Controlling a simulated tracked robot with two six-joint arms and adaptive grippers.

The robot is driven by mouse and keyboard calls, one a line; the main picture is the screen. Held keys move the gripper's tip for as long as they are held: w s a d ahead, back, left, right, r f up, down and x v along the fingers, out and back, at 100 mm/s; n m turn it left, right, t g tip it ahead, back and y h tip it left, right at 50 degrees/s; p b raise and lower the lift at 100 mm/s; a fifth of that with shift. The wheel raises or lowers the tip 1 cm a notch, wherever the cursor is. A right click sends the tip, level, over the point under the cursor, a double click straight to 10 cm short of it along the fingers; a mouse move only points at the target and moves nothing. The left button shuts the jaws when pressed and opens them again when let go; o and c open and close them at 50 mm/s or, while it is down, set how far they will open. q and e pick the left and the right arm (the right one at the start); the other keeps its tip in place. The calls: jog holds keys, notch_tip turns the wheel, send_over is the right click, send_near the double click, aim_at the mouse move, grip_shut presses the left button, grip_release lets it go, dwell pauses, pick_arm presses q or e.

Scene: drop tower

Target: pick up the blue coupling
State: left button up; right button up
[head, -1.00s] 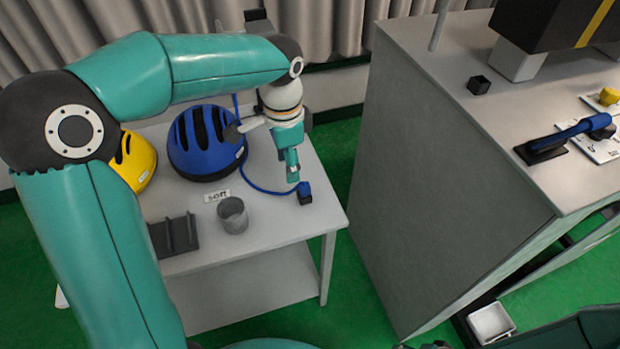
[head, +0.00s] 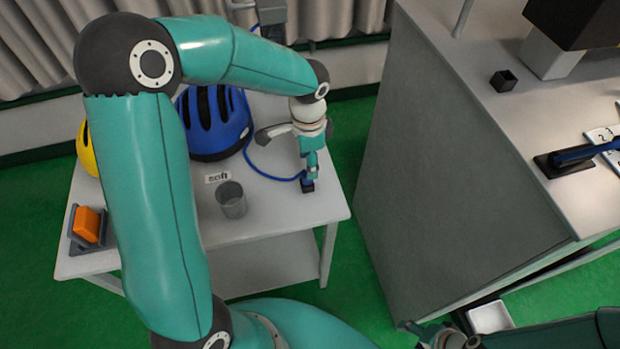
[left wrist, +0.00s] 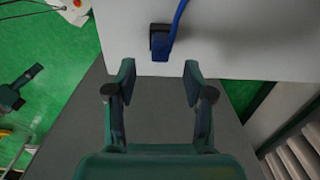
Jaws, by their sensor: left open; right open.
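The blue coupling (head: 306,182) is at the end of a blue hose, by a small black block near the right edge of the small table. In the left wrist view the blue coupling (left wrist: 161,54) lies just ahead of the fingertips, about midway between them. My left gripper (head: 311,171) points down at the coupling and partly covers it in the head view. In the left wrist view my left gripper (left wrist: 159,72) is open, with nothing between its fingers. Whether it touches the coupling cannot be told. My right gripper (head: 428,332) is open at the bottom edge.
A blue helmet (head: 213,125) and a grey cup (head: 231,201) stand on the small table (head: 265,222), left of my gripper. A "soft" label (head: 217,177) lies behind the cup. An orange block (head: 87,224) sits at the left. A tall grey cabinet (head: 450,190) stands right, across a gap.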

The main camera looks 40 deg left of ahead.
pick_arm(q)
jog(key=shift+s+a+f+p, duration=0.1)
jog(key=shift+f+p, duration=0.15)
jog(key=shift+f, duration=1.25)
jog(key=shift+s+a+f+p, duration=0.1)
jog(key=shift+f+p, duration=0.1)
jog(key=shift+f, duration=1.3)
jog(key=c, duration=0.9)
